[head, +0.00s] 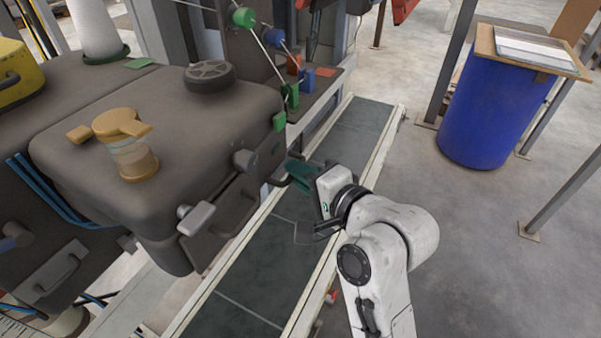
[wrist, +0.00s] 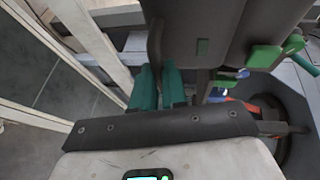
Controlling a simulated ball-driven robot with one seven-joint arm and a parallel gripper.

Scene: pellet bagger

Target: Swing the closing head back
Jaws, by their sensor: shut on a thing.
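The closing head (head: 170,200) appears to be the big dark grey rounded housing at the left of the head view. It hangs beside and partly over the conveyor. It also fills the top of the wrist view (wrist: 225,22). My gripper (head: 295,174), with teal fingers, is at the housing's right side, above the belt. In the wrist view my gripper (wrist: 158,75) is shut on a thin dark handle (wrist: 155,42) running up along the housing's edge. The grip itself is mostly hidden in the head view.
The conveyor (head: 245,275) runs beneath my arm between pale rails. A brown-capped clear cup (head: 130,158) and a black knob (head: 209,76) stand on the housing. Green, blue and red blocks with rods are behind.

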